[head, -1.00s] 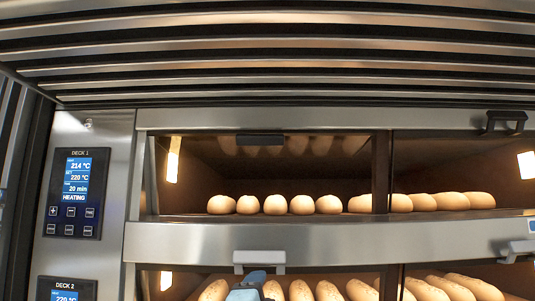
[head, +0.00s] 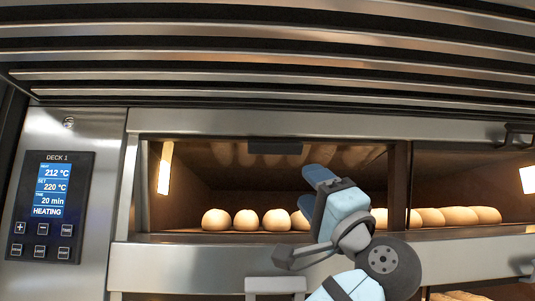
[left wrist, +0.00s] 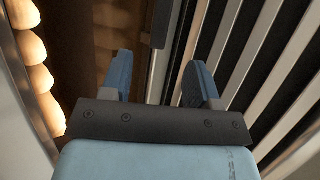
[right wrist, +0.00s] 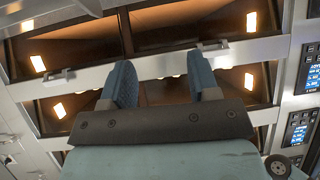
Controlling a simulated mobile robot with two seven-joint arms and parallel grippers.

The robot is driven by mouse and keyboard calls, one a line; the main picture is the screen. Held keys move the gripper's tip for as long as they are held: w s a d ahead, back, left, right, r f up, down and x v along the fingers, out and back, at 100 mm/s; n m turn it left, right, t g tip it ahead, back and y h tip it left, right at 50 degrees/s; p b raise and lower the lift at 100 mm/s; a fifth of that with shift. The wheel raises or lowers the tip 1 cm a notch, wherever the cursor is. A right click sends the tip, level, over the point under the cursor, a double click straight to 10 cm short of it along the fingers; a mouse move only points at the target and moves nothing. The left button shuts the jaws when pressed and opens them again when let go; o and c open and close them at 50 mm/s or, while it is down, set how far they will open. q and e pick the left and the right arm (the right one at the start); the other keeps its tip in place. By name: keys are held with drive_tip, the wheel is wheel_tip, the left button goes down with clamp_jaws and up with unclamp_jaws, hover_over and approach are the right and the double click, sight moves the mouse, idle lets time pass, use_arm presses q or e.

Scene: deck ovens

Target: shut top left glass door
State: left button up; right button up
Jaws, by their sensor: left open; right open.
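The top left oven opening shows behind a dark handle bar (head: 275,147) at its upper edge, just under the steel frame. I cannot make out the glass pane itself clearly. My left gripper (head: 318,178) is in front of the opening, to the right of and below the handle bar, with its blue fingers pointing up. In the left wrist view my left gripper (left wrist: 160,72) is open with nothing between its fingers. My right gripper is outside the head view. In the right wrist view it (right wrist: 160,70) is open and empty, facing the oven fronts.
Pale round dough pieces (head: 246,220) sit in a row inside the top deck. The Deck 1 control panel (head: 48,205) is at the left. A light handle (head: 275,285) is below the sill. Steel slats (head: 270,80) run above the ovens.

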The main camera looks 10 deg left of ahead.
sight(278, 150)
use_arm(q)
drive_tip(key=p+x, duration=0.2)
drive_tip(key=x, duration=0.4)
drive_tip(key=p+x, duration=0.3)
drive_tip(key=x, duration=0.3)
drive_tip(key=shift+d+r, duration=0.1)
drive_tip(key=shift+r, duration=0.3)
drive_tip(key=shift+w+a+r+p, duration=0.3)
drive_tip(key=shift+w, duration=0.05)
use_arm(e)
drive_tip(key=r, duration=0.1)
drive_tip(key=d+r, duration=0.1)
drive_tip(key=r, duration=0.1)
drive_tip(key=s+r, duration=0.1)
drive_tip(key=shift+d+r, duration=0.15)
drive_tip(key=shift+r, duration=0.15)
use_arm(q)
clamp_jaws()
use_arm(e)
drive_tip(key=shift+f, duration=0.1)
